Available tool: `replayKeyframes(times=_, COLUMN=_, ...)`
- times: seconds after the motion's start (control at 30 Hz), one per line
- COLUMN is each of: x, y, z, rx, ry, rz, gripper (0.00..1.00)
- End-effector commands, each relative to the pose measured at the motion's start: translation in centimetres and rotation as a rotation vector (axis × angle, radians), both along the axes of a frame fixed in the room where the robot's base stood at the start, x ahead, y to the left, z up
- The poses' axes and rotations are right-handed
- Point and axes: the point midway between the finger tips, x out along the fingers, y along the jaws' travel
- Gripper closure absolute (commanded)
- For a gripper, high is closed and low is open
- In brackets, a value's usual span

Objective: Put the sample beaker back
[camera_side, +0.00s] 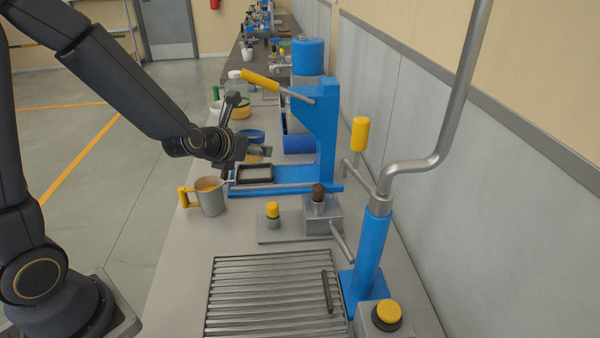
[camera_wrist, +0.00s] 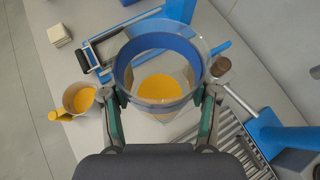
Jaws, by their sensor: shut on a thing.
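The sample beaker (camera_wrist: 157,48) is a clear vessel with a blue band and yellow contents at its bottom. My gripper (camera_wrist: 163,97) is shut on it, with green-padded fingers on its left and right sides. In the side view my gripper (camera_side: 238,155) is over the bench behind the metal mug. A blue ring and a yellow patch beside it look like the beaker, largely hidden by the gripper. I cannot tell how far the beaker is above the bench.
A metal mug (camera_side: 210,198) with a yellow handle stands at the bench's left edge. A blue press (camera_side: 326,140) with a yellow lever, a dark-framed tray (camera_side: 255,174), a yellow-topped knob (camera_side: 272,212) and a blue crank post (camera_side: 372,255) stand nearby. A slatted grate (camera_side: 265,300) lies in front.

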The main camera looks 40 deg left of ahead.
Motion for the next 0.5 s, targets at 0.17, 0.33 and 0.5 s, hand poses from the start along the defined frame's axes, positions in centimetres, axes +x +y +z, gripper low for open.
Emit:
replayKeyframes(times=0.17, x=0.4, y=3.8, z=-4.5, rx=-0.003, ry=-0.02, rz=-0.078, gripper=0.87)
replayKeyframes(times=0.33, x=0.0, y=5.8, z=-9.4, rx=-0.002, ry=-0.058, rz=-0.219, gripper=0.87)
replayKeyframes(times=0.5, x=-1.7, y=5.8, z=-14.3, rx=0.001, ry=-0.106, rz=-0.393, gripper=0.87)
